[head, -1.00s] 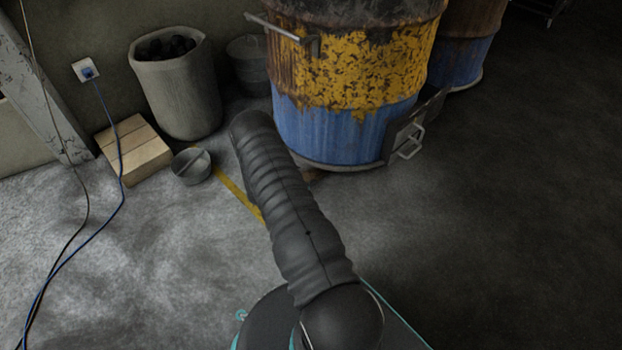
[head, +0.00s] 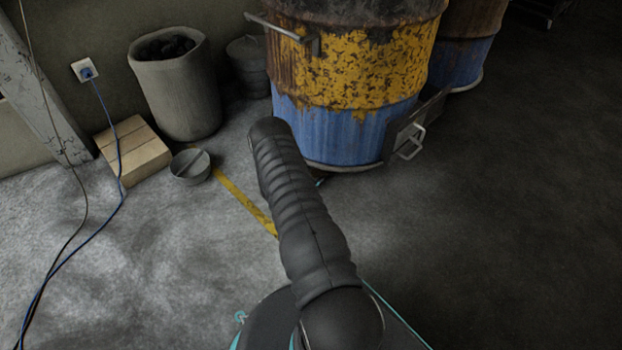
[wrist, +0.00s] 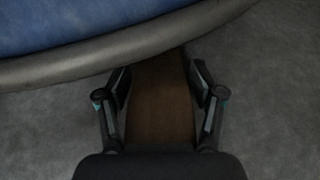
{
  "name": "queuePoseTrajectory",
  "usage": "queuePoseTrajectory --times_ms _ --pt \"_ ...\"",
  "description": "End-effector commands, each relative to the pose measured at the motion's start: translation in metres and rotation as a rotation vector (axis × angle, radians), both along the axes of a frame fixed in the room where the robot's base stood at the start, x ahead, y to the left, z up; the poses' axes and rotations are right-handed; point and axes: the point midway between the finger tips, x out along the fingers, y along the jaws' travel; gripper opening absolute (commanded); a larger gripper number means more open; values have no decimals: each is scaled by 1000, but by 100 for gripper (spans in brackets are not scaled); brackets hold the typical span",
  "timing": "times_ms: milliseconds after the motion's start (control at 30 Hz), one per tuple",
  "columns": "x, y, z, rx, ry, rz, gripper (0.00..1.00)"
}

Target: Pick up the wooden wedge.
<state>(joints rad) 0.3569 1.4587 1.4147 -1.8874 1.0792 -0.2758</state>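The wooden wedge (wrist: 160,105) is a brown block in the middle of the wrist view. Its far end reaches the bottom rim of the blue barrel, and its near end is hidden by my gripper's dark body. My gripper (wrist: 160,78) has its fingers spread, one on each side of the wedge and close to its sides. I see no clear grip on it. In the head view my arm covers the wedge, and only a small bit of my gripper (head: 319,182) shows beside the barrel's base.
The blue and yellow rusty barrel (head: 345,125) stands right beyond my gripper, with its rim (wrist: 95,62) across the wrist view. A blue cable (head: 95,215) lies far left. Floor at right is clear.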

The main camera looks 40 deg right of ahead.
Motion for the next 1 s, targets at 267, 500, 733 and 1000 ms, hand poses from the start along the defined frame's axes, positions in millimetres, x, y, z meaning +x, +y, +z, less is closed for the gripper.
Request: queuePoseTrajectory --times_ms 267,500,733,1000 --pt "0 0 0 0 0 0 23" --pt "0 2 2 0 0 1 23" --pt "0 16 18 0 0 2 23" --pt "-3 63 42 0 0 4 23"
